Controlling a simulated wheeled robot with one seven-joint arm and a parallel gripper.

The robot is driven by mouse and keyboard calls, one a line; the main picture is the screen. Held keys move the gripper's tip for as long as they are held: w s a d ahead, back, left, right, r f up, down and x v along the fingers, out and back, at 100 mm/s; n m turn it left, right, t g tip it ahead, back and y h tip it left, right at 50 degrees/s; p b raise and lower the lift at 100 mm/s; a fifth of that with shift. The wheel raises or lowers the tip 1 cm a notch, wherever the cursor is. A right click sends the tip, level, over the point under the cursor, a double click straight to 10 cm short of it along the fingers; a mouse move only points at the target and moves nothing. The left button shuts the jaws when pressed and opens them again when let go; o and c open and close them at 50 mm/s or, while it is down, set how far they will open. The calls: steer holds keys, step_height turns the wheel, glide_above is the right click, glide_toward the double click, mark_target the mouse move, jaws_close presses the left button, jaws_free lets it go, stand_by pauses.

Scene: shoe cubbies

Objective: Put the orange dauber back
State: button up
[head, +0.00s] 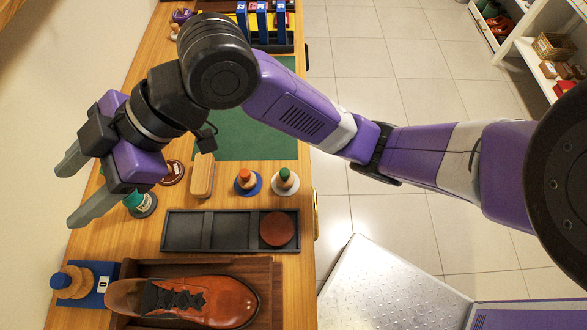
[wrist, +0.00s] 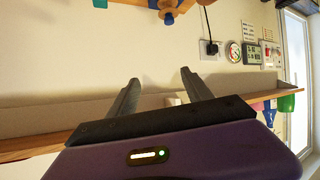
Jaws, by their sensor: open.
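A dauber with an orange top (head: 244,175) stands upright on a blue round base near the bench's right side, left of a green-topped dauber (head: 285,175) on a white base. My gripper (head: 68,197) is open with nothing between its fingers. It is raised over the bench's left side near the wall, well left of the orange dauber. In the wrist view my open fingers (wrist: 160,77) point toward the bare wall, and I cannot make out the orange dauber there.
A dark tray (head: 184,246) with a brown round tin (head: 277,229) lies below the daubers. A brown shoe (head: 210,302), a wooden brush (head: 202,177), a green-capped bottle (head: 142,205) and a blue block with wooden knobs (head: 94,297) are nearby. The green mat (head: 240,140) is largely clear.

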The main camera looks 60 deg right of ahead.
step_height(320, 180, up, 5)
steer(key=w+a+m+t+y, duration=0.2)
steer(key=m+t, duration=0.5)
steer(key=s+d+f+m+h, duration=0.3)
steer(key=s+d+f+h, duration=0.1)
steer(key=s+d+f, duration=0.1)
steer(key=s+d+f+m+t+h, duration=0.1)
steer(key=s+d+f+m+h, duration=0.2)
steer(key=s+d+f, duration=0.3)
steer(key=s+d+f+m+h, duration=0.3)
steer(key=s+d+f+h, duration=0.2)
steer(key=s+f, duration=0.3)
steer(key=shift+s+d+f+m+t+h, duration=0.15)
steer(key=shift+s+f+t, duration=0.05)
steer(key=shift+s, duration=0.4)
steer(key=shift+s+d+f+m+t+h, duration=0.15)
steer(key=shift+s+f+t, duration=0.05)
steer(key=shift+s, duration=0.35)
steer(key=s+d+n, duration=0.3)
steer(key=s+d, duration=0.2)
steer(key=s, duration=0.4)
steer(key=shift+s+r+g, duration=0.2)
steer(key=shift+g, duration=0.1)
